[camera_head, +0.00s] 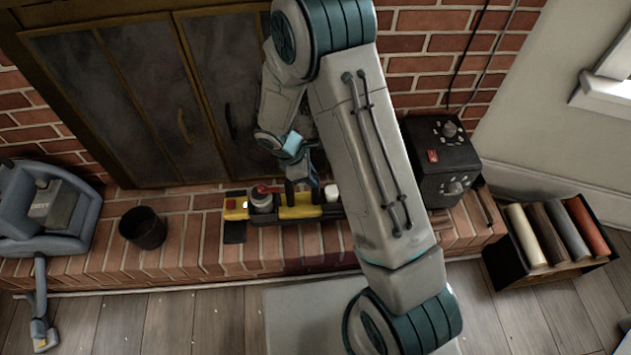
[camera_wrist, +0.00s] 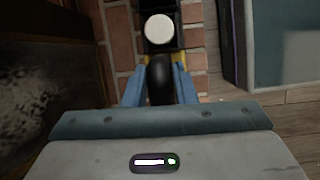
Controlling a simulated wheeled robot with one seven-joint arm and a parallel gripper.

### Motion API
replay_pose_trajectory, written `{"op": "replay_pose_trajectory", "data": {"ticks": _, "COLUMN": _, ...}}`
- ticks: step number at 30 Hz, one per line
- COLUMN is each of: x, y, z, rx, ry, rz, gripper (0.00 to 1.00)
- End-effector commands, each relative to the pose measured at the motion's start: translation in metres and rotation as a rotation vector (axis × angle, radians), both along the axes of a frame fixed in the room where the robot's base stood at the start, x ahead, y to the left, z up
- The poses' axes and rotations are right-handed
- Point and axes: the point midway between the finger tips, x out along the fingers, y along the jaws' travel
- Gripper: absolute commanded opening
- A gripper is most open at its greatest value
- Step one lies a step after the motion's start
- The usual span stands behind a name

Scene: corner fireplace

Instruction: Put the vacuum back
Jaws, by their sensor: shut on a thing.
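A yellow-and-black device (camera_head: 295,212) with a white round part and a red-topped part lies on the brick hearth in the head view. It looks like a handheld vacuum, but I cannot be sure. My gripper (camera_head: 300,184) points down at its middle and is shut on its black handle. In the wrist view the blue fingers of my gripper (camera_wrist: 158,74) stand on both sides of the black handle (camera_wrist: 159,88), with the white round part (camera_wrist: 158,31) beyond. I cannot tell whether the device touches the hearth; my arm hides part of its surroundings.
A blue-grey machine (camera_head: 45,205) with a nozzle stands at the left, beside a black cup (camera_head: 143,228). A black box with knobs (camera_head: 440,158) and a crate of coloured rolls (camera_head: 550,250) are at the right. Closed fireplace doors (camera_head: 135,95) stand behind the hearth.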

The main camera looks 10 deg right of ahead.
Motion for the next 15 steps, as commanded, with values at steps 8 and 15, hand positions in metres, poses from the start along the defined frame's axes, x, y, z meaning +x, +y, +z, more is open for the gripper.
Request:
{"op": "replay_pose_trajectory", "data": {"ticks": 8, "x": 0.012, "y": 0.051, "z": -0.032, "rx": 0.000, "ry": -0.003, "rz": 0.001, "gripper": 0.03}}
{"op": "replay_pose_trajectory", "data": {"ticks": 15, "x": 0.017, "y": 0.075, "z": -0.045, "rx": 0.000, "ry": -0.003, "rz": 0.000, "gripper": 0.03}}
